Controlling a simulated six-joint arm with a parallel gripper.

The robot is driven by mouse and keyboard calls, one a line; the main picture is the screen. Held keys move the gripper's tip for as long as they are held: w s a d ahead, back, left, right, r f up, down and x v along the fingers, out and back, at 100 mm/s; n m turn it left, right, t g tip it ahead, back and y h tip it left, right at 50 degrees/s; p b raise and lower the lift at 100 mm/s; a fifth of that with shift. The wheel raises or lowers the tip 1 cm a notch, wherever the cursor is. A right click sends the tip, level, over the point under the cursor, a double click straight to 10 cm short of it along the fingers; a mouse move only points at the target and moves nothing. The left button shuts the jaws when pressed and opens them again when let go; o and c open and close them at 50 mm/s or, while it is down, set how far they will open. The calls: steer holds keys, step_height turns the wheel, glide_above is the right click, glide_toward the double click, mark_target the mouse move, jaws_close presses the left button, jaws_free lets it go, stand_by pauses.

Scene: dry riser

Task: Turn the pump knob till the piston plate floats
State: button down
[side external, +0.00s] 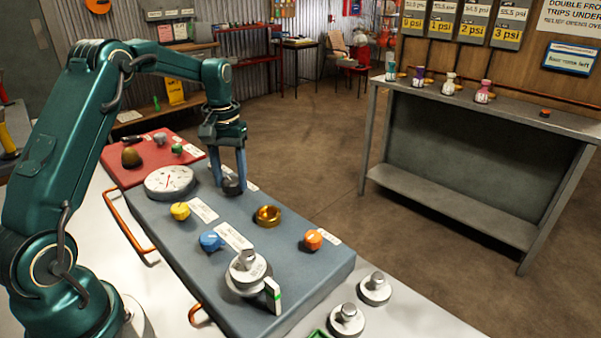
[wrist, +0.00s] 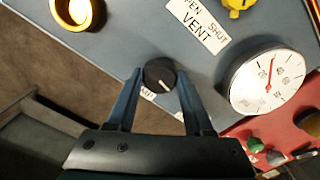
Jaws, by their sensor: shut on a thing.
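My gripper (side external: 230,184) is shut on a black knob (wrist: 160,75) with a white pointer line, one finger on each side. The knob (side external: 230,187) stands on the blue-grey panel (side external: 180,239), beside the gauge; its label is mostly hidden, so I cannot read its name. The white dial gauge (wrist: 268,80) has a red needle pointing up and slightly right; it also shows in the side view (side external: 169,182). A silver stepped piston plate (side external: 246,270) sits near the panel's front end, beside an upright tag with a green mark (side external: 273,295). I cannot tell whether the plate floats.
The panel also carries a yellow knob (side external: 180,211), a blue knob (side external: 211,240), an orange knob (side external: 313,239) and a brass cup (side external: 267,215). Loose silver weights (side external: 374,289) stand on the white bench. A red panel (side external: 125,165) adjoins behind. A grey table (side external: 480,120) stands right.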

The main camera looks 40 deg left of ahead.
mark_target(231, 180)
steer(key=shift+c, duration=1.4)
jaws_free()
steer(key=shift+r, duration=0.1)
steer(key=shift+r, duration=2.5)
